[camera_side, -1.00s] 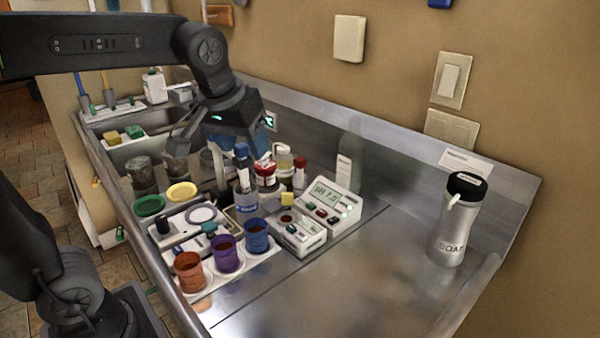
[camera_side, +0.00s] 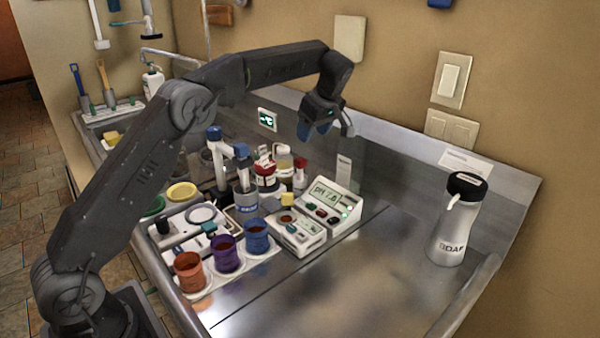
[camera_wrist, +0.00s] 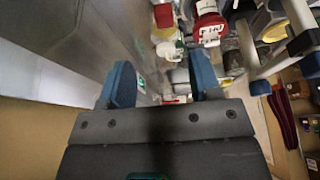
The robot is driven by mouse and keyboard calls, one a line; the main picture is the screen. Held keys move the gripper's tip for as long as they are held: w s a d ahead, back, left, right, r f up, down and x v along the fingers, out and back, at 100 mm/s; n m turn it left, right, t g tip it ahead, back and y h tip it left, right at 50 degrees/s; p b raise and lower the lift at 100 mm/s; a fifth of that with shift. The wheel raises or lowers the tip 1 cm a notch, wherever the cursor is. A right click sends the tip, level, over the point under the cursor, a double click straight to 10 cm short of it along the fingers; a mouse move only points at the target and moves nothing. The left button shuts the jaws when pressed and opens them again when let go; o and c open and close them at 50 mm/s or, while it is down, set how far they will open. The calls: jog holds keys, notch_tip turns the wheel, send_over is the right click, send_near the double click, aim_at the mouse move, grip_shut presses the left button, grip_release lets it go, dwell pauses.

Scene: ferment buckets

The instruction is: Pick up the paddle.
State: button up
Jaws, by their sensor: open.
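My gripper (camera_side: 320,132) hangs in the air near the back wall, above the back edge of the steel counter. In the wrist view its two blue fingers (camera_wrist: 163,82) are apart, with nothing held between them. Long-handled tools show at the back left: a blue-handled one (camera_side: 77,82) and a tan-handled one (camera_side: 103,76) stand at a rack, and a white-ended one (camera_side: 99,30) hangs on the wall. I cannot tell which of them is the paddle. All are far to the left of my gripper.
Orange (camera_side: 189,272), purple (camera_side: 226,254) and blue (camera_side: 256,237) buckets stand at the counter's front. A pH meter (camera_side: 330,200) and several bottles stand behind them. A soap bottle (camera_side: 452,228) stands at the right. The steel counter (camera_side: 350,280) is bare at front right.

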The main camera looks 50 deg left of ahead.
aim_at(300, 159)
jog(key=x, duration=0.7)
jog(key=shift+a+f, duration=0.1)
jog(key=shift+f, duration=0.15)
jog(key=shift+s+x, duration=0.2)
jog(key=shift+x, duration=1.1)
jog(key=shift+s+x, duration=0.15)
jog(key=shift+x, duration=1.15)
jog(key=shift+c, duration=0.4)
jog(key=c, duration=0.9)
